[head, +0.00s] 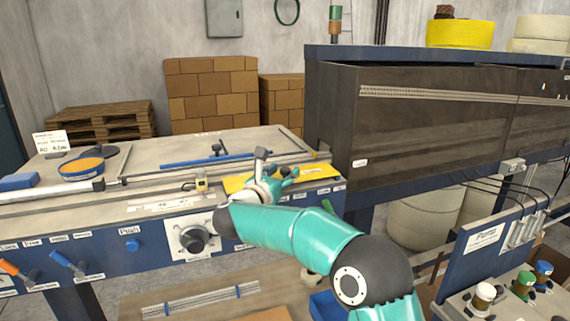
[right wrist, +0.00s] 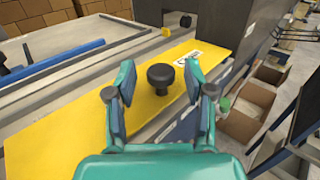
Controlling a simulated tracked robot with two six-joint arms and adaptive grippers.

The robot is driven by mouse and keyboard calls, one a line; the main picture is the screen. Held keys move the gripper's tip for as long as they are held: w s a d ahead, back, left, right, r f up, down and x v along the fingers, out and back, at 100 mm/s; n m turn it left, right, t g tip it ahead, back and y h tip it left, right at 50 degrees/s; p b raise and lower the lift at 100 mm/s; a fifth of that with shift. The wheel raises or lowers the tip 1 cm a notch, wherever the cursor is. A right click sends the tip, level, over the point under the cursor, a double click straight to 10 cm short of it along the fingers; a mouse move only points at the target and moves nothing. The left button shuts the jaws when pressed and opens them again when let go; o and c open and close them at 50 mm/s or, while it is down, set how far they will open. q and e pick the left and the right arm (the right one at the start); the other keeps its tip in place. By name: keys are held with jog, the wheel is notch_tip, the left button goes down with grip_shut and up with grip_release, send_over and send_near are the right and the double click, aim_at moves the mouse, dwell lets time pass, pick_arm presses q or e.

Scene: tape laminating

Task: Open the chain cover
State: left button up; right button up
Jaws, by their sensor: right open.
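The chain cover is a flat yellow plate (head: 236,184) on the right end of the machine table, and it looks closed. In the right wrist view the yellow cover (right wrist: 70,140) runs diagonally across the picture. A black round knob (right wrist: 160,76) stands up from it, and a small white label lies beyond the knob. My right gripper (head: 276,176) is above the cover. In the right wrist view its open fingers (right wrist: 158,92) are on either side of the knob, with gaps visible. In the head view the gripper hides the knob. My left gripper is out of view.
A tall dark metal housing (head: 420,130) stands right of the cover. A blue bar (head: 205,159) lies on the table behind it. A control panel with a black dial (head: 194,239) is at the front. Brown boxes (head: 210,90) are stacked behind.

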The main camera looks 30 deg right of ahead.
jog(key=shift+x, duration=0.85)
grip_shut()
